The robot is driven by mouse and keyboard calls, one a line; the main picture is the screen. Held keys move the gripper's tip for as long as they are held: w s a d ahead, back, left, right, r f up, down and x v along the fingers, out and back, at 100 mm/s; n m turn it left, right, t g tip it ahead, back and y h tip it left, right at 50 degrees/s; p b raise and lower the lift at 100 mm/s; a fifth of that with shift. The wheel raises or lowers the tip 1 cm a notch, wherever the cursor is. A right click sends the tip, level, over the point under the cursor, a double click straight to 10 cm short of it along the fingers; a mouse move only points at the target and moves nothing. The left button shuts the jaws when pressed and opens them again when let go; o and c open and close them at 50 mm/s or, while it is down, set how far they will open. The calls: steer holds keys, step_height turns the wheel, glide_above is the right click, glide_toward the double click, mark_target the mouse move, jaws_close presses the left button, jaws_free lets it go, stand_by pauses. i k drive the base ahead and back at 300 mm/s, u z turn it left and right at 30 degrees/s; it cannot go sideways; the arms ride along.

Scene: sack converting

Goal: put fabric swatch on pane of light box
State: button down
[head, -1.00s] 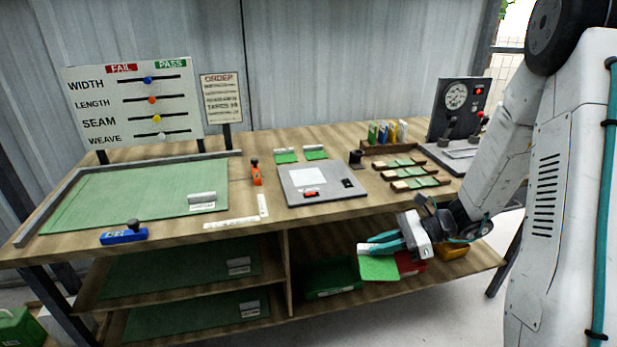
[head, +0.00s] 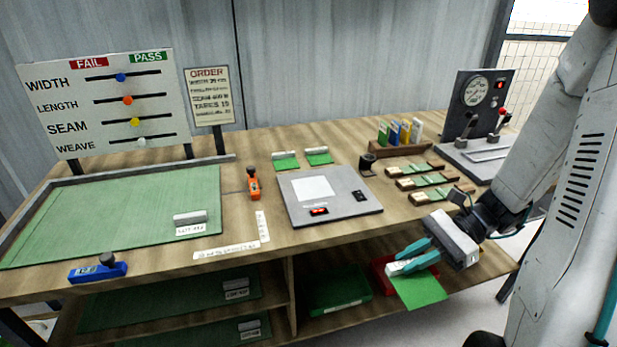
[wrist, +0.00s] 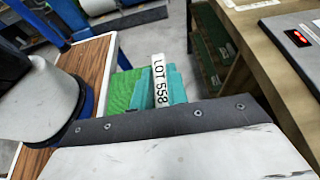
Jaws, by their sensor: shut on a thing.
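My gripper (head: 418,256) is shut on a green fabric swatch (head: 421,291), which hangs below the fingers in front of the bench's right part. In the wrist view the swatch (wrist: 122,88) lies between the teal fingers, with a white label reading LOT 558 (wrist: 159,80). The light box (head: 361,209) is a grey slab on the bench, left of and beyond my gripper. Its white pane (head: 313,188) is bare. A small red display and a dark switch are on its top. The wrist view shows only a corner of the box (wrist: 300,28).
Two green swatches (head: 287,163) lie behind the box. An orange tool (head: 254,185) stands left of it, and a dark cup (head: 367,164) stands behind right. Wooden strips with swatches (head: 425,182) lie to the right. Red (head: 383,278) and green (head: 338,287) bins sit on the shelf below.

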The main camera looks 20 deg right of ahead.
mark_target(311, 188)
steer(key=i, duration=0.95)
